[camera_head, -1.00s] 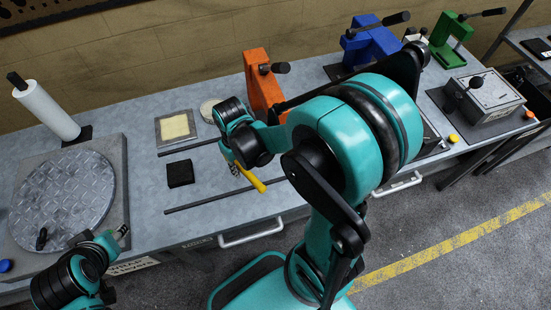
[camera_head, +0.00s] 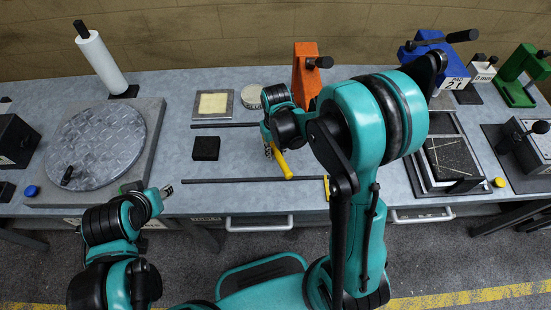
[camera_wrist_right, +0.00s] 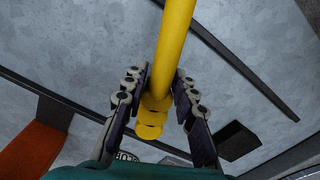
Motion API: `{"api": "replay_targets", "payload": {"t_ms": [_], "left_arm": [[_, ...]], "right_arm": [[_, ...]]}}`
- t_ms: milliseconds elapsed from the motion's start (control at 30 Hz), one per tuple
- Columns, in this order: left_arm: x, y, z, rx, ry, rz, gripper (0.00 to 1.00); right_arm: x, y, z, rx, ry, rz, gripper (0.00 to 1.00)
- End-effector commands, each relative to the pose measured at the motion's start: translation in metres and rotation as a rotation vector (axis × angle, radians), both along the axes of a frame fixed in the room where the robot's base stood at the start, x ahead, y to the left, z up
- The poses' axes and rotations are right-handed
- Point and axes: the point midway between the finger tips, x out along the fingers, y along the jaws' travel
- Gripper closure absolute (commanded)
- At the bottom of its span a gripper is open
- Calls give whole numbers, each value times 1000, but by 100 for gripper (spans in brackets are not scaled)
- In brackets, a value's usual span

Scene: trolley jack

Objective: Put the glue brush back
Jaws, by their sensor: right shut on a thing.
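A yellow handle (camera_head: 281,163), seemingly the glue brush's, slants down from my right gripper (camera_head: 268,147) in the head view. In the right wrist view the yellow handle (camera_wrist_right: 174,45) runs between the two dark fingers of the gripper (camera_wrist_right: 161,98), which is shut on it. Its far end points away over the grey bench. No bristles can be made out. My left gripper (camera_head: 166,191) is at the bench's front edge, right of the turntable; its finger opening is too small to judge.
A black block (camera_head: 206,148) lies left of my right gripper. Dark rails (camera_head: 235,180) cross the bench (camera_head: 170,110). A yellow pad in a frame (camera_head: 213,104), a round tin (camera_head: 247,97) and an orange press (camera_head: 304,75) stand behind. A round plate (camera_head: 97,145) is at left.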

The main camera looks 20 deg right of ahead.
Motion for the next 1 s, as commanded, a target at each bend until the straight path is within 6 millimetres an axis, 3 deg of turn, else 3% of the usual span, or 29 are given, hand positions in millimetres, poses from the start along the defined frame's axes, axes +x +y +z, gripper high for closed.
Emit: {"api": "replay_targets", "payload": {"t_ms": [133, 367, 767, 800, 833, 1000], "left_arm": [[0, 0, -4, 0, 0, 0, 60], [0, 0, -19, 0, 0, 0, 60], [0, 0, -23, 0, 0, 0, 60], [0, 0, -21, 0, 0, 0, 60], [0, 0, -21, 0, 0, 0, 60], [0, 0, -21, 0, 0, 0, 60]], "right_arm": [[3, 1, -9, 0, 0, 0, 96], [3, 1, -42, 0, 0, 0, 96], [2, 1, -46, 0, 0, 0, 96], [2, 1, -45, 0, 0, 0, 62], [2, 1, -45, 0, 0, 0, 54], [2, 1, -44, 0, 0, 0, 52]]}}
